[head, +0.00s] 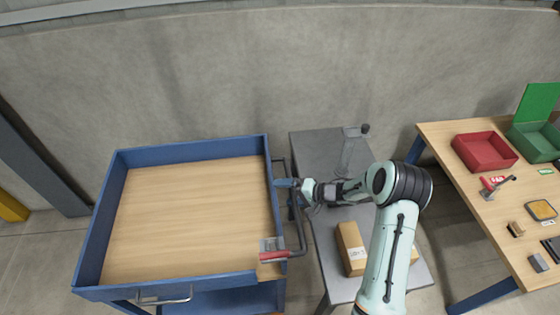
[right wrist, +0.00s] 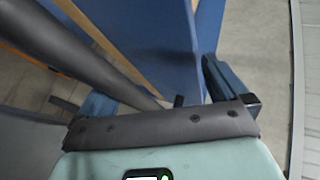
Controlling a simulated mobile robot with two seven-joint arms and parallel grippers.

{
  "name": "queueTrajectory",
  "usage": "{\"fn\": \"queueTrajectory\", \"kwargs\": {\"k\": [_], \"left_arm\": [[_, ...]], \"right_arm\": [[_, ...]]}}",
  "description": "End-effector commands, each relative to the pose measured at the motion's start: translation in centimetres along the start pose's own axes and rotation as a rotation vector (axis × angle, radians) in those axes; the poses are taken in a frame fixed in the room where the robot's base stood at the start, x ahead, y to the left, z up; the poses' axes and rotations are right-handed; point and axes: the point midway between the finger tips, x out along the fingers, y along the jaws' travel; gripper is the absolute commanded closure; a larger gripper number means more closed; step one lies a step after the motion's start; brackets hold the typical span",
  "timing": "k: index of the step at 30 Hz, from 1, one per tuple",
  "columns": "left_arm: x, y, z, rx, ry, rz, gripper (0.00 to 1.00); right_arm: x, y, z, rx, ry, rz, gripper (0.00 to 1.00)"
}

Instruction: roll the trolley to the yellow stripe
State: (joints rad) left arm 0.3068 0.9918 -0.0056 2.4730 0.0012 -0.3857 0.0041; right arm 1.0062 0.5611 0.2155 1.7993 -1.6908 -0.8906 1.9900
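The trolley (head: 97,215) is a blue frame with a wooden top and raised blue edges, at the left of the head view. A dark tubular push handle (head: 301,238) runs along its right side; it also crosses the upper left of the right wrist view (right wrist: 85,50). My right gripper (head: 291,184) is at this handle, near its middle. In the right wrist view its blue fingers (right wrist: 160,95) stand wide apart, with the bar passing between or just over them; I cannot tell if they touch it. My left gripper is out of view. No yellow stripe is clearly identifiable.
A grey table (head: 320,150) with a cardboard box (head: 352,246) stands close right of the trolley. A wooden bench (head: 455,145) with a red bin (head: 485,151) and green bin (head: 533,142) is farther right. A yellow piece (head: 12,208) shows at far left, beyond a dark post. A wall closes the back.

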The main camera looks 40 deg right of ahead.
Motion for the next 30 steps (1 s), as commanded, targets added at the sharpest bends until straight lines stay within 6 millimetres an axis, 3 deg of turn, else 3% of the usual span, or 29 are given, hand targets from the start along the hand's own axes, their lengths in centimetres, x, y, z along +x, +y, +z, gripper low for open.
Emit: {"fn": "queueTrajectory", "kwargs": {"k": [1, 6, 8, 9, 15, 26, 30], "left_arm": [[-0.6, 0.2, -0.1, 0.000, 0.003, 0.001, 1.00], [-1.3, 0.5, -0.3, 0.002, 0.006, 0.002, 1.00], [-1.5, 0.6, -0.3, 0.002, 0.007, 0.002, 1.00], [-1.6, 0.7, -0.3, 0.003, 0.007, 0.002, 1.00], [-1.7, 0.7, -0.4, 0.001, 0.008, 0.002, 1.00], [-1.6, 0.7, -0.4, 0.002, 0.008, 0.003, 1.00], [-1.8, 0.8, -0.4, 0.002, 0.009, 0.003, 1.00]], "right_arm": [[-1.7, -10.2, 0.8, -0.062, -0.083, -0.289, 0.24], [-3.3, -13.8, 0.6, -0.062, -0.086, -0.290, 0.24], [-3.8, -14.8, 0.6, -0.061, -0.086, -0.290, 0.25], [-4.1, -15.3, 0.6, -0.060, -0.087, -0.290, 0.52], [-5.0, -16.4, 0.5, -0.052, -0.086, -0.280, 0.52], [-5.1, -16.2, 0.5, -0.050, -0.084, -0.274, 0.52], [-4.9, -16.3, -1.2, -0.099, 0.002, -0.248, 0.52]]}}
